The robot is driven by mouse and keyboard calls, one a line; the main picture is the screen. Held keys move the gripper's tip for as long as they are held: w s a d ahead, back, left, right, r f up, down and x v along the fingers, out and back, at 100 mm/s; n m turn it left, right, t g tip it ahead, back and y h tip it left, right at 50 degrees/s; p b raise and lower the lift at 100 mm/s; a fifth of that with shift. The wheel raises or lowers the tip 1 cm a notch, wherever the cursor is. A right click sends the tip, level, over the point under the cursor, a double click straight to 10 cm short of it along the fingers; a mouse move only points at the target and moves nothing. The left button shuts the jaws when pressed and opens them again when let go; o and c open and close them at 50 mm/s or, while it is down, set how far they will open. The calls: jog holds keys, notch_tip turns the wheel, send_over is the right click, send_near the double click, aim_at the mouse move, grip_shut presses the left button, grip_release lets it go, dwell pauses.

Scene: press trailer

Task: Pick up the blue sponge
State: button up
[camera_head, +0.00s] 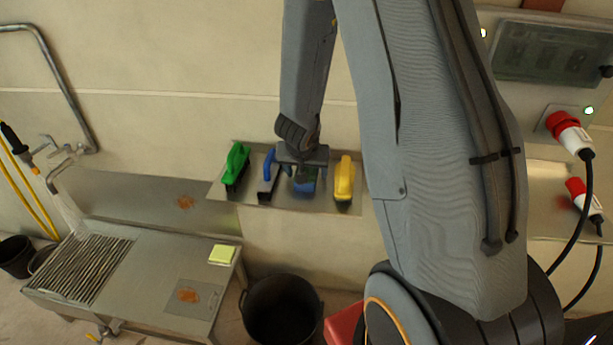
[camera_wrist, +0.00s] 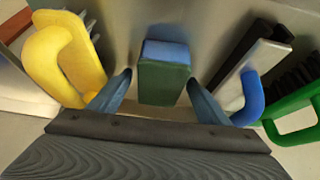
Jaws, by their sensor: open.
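The blue sponge (camera_head: 304,188) sits on a metal wall shelf, partly hidden below my gripper (camera_head: 301,172) in the head view. In the wrist view the sponge (camera_wrist: 165,52) shows a blue part and a dark green face (camera_wrist: 163,84). My gripper (camera_wrist: 158,78) is open, with one finger on either side of the sponge and a gap visible on both sides. It is not clear how deep the fingers reach along the sponge.
A yellow-handled brush (camera_head: 344,178) stands on one side of the sponge, a blue-handled scraper (camera_head: 268,172) and a green brush (camera_head: 236,165) on the other. The shelf (camera_head: 325,203) is narrow. Below are a sink table (camera_head: 150,275), a yellow sponge (camera_head: 222,254) and a black bucket (camera_head: 280,312).

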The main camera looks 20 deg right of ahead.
aim_at(307, 170)
jog(key=shift+f, duration=0.15)
jog(key=c, duration=1.1)
notch_tip(307, 170, up, 10)
jog(key=p, duration=0.6)
jog(key=shift+r, duration=0.25)
jog(key=o, duration=0.5)
jog(key=c, duration=0.4)
jog(key=shift+c, duration=0.2)
